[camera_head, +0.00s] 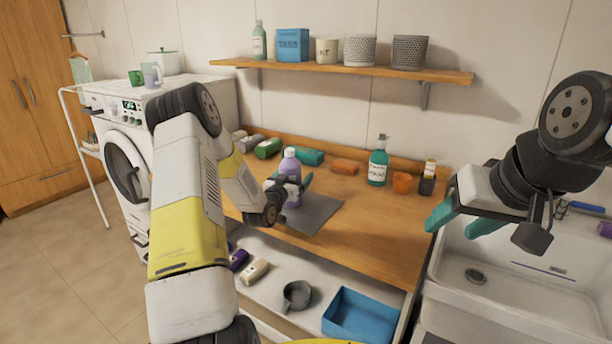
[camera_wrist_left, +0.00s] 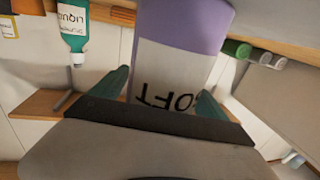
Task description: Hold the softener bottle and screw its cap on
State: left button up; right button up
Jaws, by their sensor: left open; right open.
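The softener bottle (camera_head: 291,165) is purple and stands upright on a grey mat (camera_head: 318,213) on the wooden counter. In the left wrist view the bottle (camera_wrist_left: 180,28) appears upside down, with a white label lettered "OFT". My left gripper (camera_head: 288,188) is at the bottle, with its teal fingers open on either side of it in the left wrist view (camera_wrist_left: 163,92). I cannot tell whether the fingers touch the bottle. My right gripper (camera_head: 463,222) is open and empty, over the counter's right edge by the sink. I cannot clearly identify a separate cap.
A teal bottle (camera_head: 378,164), an orange cup-like item (camera_head: 402,183) and a dark bottle (camera_head: 427,182) stand at the counter's right rear. The open drawer below holds a blue bin (camera_head: 370,315) and a grey mug (camera_head: 297,296). A shelf (camera_head: 340,69) hangs above.

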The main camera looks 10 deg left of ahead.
pick_arm(q)
jog(key=shift+r, duration=0.1)
jog(key=shift+s, duration=0.15)
jog(key=s, duration=0.4)
jog(key=s+a, duration=0.1)
jog(key=s, duration=0.6)
jog(key=shift+s+a, duration=0.3)
jog(key=shift+a, duration=0.1)
jog(key=shift+r, duration=0.1)
